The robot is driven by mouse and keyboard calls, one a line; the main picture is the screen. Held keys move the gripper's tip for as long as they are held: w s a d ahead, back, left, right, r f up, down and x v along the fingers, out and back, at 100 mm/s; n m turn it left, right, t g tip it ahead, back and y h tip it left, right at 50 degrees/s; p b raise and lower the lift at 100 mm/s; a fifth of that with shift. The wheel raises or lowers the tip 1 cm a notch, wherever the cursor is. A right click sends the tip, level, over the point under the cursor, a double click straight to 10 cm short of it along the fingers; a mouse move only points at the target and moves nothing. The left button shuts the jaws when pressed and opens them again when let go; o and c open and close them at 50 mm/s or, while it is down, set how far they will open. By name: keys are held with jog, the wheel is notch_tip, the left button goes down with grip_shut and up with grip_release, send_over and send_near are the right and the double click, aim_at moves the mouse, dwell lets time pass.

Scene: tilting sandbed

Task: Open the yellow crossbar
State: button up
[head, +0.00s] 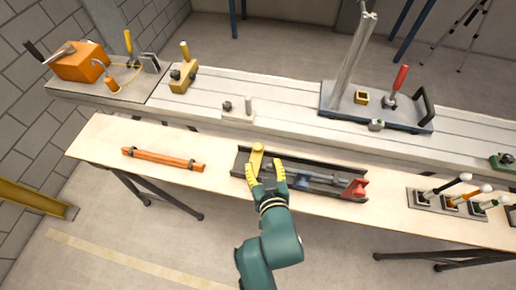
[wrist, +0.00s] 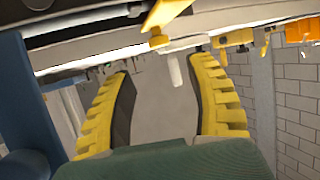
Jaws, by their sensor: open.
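The yellow crossbar (head: 257,157) is a short rounded yellow bar at the left end of a long dark tray (head: 325,191) on the front wooden bench. My gripper (head: 267,171), with yellow ribbed fingers, is just in front of the bar, at the tray's near edge. In the wrist view my gripper (wrist: 162,62) has its fingers wide apart with nothing between them. A yellow piece, likely the crossbar (wrist: 166,14), shows at the top of that view, beyond the fingertips. I cannot tell whether a finger touches it.
The tray also holds a grey-blue rod-like part (head: 308,180) and a red block (head: 355,188) at its right end. An orange bar (head: 162,159) lies to the left on the bench. Several levers on a plate (head: 448,202) stand at the right. The bench between orange bar and tray is clear.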

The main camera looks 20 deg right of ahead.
aim_at(258, 148)
jog(key=b+x, duration=0.2)
jog(key=x, duration=0.7)
jog(key=shift+w, duration=0.15)
grip_shut()
